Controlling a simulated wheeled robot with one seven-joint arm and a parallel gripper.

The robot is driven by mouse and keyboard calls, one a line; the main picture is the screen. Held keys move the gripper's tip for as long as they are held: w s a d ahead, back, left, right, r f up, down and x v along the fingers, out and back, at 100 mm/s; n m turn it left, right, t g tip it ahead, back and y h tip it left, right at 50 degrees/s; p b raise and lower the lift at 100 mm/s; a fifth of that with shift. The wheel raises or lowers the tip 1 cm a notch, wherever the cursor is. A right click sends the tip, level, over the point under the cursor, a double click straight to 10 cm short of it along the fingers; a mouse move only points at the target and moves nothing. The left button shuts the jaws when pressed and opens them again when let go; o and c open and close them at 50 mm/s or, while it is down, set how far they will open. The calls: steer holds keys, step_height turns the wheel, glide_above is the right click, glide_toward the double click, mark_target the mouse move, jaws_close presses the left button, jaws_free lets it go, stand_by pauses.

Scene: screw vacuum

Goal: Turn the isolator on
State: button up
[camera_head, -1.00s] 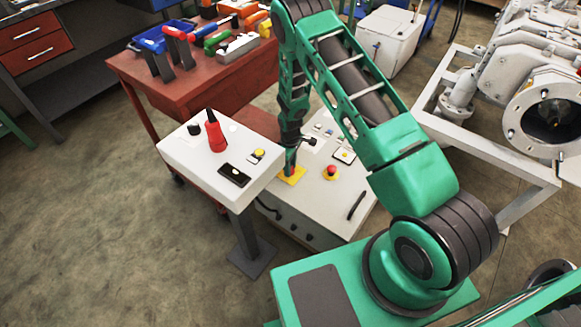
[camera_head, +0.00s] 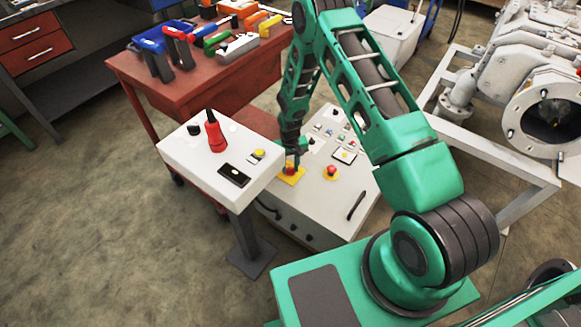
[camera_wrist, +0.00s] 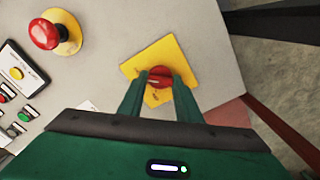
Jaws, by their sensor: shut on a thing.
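The isolator is a red rotary knob (camera_wrist: 160,77) on a yellow square plate (camera_wrist: 148,60), set on a light grey control panel (camera_wrist: 110,40). In the head view the yellow plate (camera_head: 291,175) sits near the panel's left edge, with a bit of the red knob (camera_head: 290,165) showing. My gripper (camera_wrist: 158,80) is shut on the knob, with one green finger on each side of it. The fingers partly hide the knob and plate. In the head view my gripper (camera_head: 290,158) comes down onto the knob from above.
A red mushroom button (camera_wrist: 44,34) on a yellow ring stands beside the isolator. A small display and several small buttons lie near it. A white pedestal box (camera_head: 205,165) with a red-and-black device (camera_head: 215,135) stands left. A red tool table (camera_head: 160,90) is behind.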

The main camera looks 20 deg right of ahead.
steer(key=shift+w+d+r+m, duration=0.15)
steer(key=shift+w+m, duration=0.2)
steer(key=shift+m, duration=0.35)
steer(key=o, duration=1)
steer(key=shift+o, duration=0.2)
steer(key=shift+s, duration=0.2)
step_height(320, 180, up, 11)
steer(key=shift+f, duration=0.2)
